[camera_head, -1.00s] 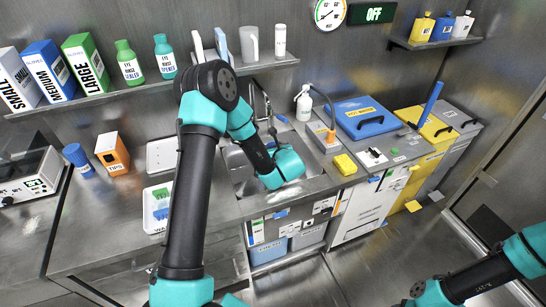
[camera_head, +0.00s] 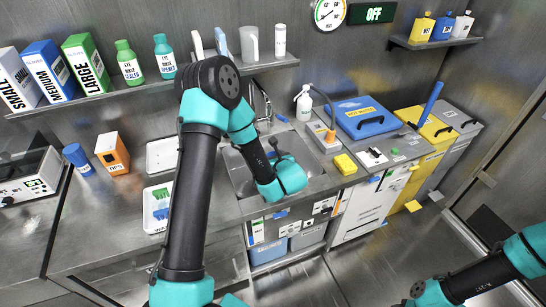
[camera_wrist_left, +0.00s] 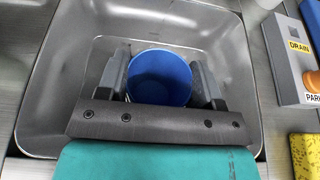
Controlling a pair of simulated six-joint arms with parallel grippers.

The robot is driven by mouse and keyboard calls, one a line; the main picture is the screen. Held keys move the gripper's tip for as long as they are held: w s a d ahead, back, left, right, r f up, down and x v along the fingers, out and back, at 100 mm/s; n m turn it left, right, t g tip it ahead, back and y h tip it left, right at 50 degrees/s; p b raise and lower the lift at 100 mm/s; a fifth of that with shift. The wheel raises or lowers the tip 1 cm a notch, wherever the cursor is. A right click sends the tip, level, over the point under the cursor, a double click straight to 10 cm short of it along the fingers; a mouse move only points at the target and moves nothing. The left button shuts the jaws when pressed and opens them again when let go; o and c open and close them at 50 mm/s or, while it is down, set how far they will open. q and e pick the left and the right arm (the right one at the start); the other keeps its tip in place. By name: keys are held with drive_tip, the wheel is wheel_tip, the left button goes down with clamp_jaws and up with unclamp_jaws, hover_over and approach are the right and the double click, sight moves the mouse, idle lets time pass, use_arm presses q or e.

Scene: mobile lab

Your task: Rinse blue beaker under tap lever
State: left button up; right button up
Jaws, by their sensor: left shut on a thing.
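The blue beaker (camera_wrist_left: 160,78) is between the two fingers of my left gripper (camera_wrist_left: 160,75), in the left wrist view. The gripper is shut on it from both sides, over the steel sink basin (camera_wrist_left: 215,45). I look into the beaker's open mouth and its inside is blue. No water stream is visible. My right gripper is not in view.
A drain box (camera_wrist_left: 295,60) and a yellow sponge (camera_head: 345,164) are right of the sink, with a white wash bottle (camera_head: 304,104) behind. Left are white trays (camera_head: 161,154), an orange tips box (camera_head: 112,153) and a blue container (camera_head: 77,158). A bottle shelf (camera_head: 150,88) runs above.

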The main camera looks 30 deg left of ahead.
use_arm(q)
drive_tip(key=shift+s+d, duration=0.35)
drive_tip(key=shift+s, duration=0.2)
drive_tip(key=shift+s+d, duration=0.35)
drive_tip(key=shift+s, duration=0.2)
idle(1.0)
drive_tip(key=s+d+r, duration=0.2)
drive_tip(key=s+r, duration=0.2)
drive_tip(key=shift+s+d, duration=0.15)
drive_tip(key=shift+d, duration=0.15)
idle(0.4)
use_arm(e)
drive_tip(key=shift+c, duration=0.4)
